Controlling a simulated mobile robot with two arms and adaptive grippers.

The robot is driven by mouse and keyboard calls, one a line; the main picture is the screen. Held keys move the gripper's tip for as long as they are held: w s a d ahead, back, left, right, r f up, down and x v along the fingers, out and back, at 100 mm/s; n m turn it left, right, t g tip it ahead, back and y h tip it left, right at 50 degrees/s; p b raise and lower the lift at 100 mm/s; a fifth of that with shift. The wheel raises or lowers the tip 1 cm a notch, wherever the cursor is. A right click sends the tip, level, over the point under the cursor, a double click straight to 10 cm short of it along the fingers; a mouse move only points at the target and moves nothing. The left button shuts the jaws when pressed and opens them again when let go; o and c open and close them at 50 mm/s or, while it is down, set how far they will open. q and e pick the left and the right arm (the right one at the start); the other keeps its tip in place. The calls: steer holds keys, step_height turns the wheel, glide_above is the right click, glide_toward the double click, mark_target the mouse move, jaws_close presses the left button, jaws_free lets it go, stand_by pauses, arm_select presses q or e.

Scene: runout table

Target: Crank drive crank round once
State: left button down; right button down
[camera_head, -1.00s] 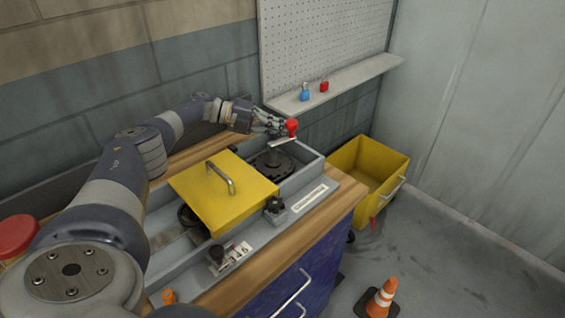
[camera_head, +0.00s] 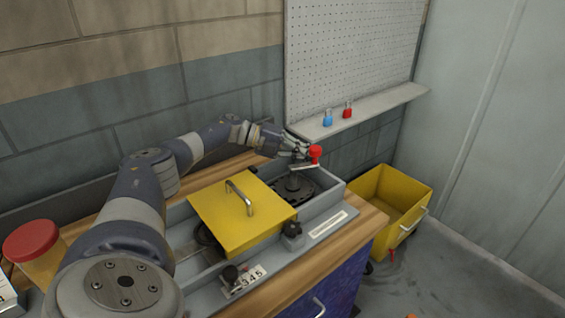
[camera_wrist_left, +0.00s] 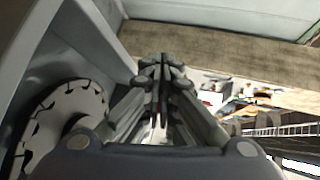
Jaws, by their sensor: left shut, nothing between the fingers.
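The drive crank (camera_head: 303,166) is a light arm with a red knob (camera_head: 315,152) at its end, standing over a dark round hub (camera_head: 292,187) in the far end of the grey runout table (camera_head: 335,196). My left gripper (camera_head: 308,153) is shut and empty, its fingertips close beside the red knob. I cannot tell whether they touch it. In the left wrist view the closed fingers (camera_wrist_left: 160,66) point away from the camera, and a toothed pale disc (camera_wrist_left: 60,118) shows at lower left. My right gripper is not in view.
A yellow cover with a handle (camera_head: 240,220) lies over the table's middle. Black knobs (camera_head: 292,229) stand along its front side. A yellow bin (camera_head: 390,200) stands on the floor at right. A shelf (camera_head: 370,113) with blue and red padlocks is behind. A red-lidded jar (camera_head: 32,240) is at left.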

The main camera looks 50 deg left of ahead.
arm_select(q)
steer(key=v, duration=1.2)
steer(key=shift+r, duration=0.15)
